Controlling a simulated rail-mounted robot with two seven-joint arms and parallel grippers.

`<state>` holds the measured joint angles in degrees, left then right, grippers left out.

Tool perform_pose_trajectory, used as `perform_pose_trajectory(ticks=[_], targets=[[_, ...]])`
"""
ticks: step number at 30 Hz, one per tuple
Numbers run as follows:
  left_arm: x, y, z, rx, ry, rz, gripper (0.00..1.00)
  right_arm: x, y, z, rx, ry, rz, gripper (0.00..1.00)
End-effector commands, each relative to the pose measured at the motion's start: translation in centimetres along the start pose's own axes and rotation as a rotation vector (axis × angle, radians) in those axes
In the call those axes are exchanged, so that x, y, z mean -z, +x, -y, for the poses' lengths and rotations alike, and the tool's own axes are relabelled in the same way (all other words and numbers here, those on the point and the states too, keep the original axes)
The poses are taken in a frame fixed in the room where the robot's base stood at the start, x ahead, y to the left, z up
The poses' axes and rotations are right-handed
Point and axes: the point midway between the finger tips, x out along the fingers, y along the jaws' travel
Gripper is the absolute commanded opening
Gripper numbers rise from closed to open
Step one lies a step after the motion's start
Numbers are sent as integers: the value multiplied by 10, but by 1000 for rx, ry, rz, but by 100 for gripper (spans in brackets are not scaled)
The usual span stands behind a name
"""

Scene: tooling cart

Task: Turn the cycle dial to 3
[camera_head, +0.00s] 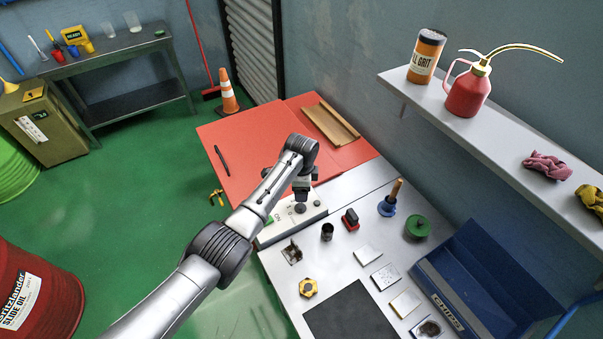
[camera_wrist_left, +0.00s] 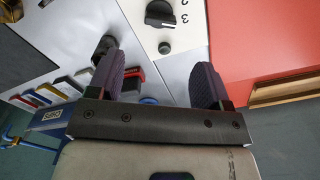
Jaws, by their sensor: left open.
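The cycle dial (camera_wrist_left: 160,14) is a black knob on a white panel (camera_wrist_left: 150,40) at the top of the left wrist view. Numerals, apparently a 2 and a 3, are printed to its right; its exact setting I cannot tell. A smaller black knob or button (camera_wrist_left: 164,47) sits below it. In the head view the white panel (camera_head: 275,232) lies at the table's far left edge, partly hidden by my arm. My left gripper (camera_wrist_left: 156,72) is open and empty, its fingers apart and short of the dial. In the head view the gripper (camera_head: 302,191) is above the panel. My right gripper is not in view.
A red mat (camera_head: 235,140) with a pen and wooden tray (camera_head: 331,123) lies behind the panel. A dark cup (camera_head: 327,232), a red-black block (camera_head: 350,219), a blue-based wooden-handled tool (camera_head: 388,204) and a green lidded object (camera_head: 418,227) stand to the right.

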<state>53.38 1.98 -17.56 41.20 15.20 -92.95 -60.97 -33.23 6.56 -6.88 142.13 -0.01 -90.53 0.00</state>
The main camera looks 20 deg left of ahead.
Motion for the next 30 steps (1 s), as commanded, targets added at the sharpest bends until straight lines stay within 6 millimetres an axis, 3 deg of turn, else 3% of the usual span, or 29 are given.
perform_pose_trajectory(ticks=[3, 10, 30], targets=[[0, -20, 0, 2, 0, -1, 72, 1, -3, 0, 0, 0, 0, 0], [0, -43, 0, 1, 1, 0, 72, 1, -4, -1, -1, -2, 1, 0], [0, -49, 0, 1, 0, 0, 72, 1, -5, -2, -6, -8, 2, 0]])
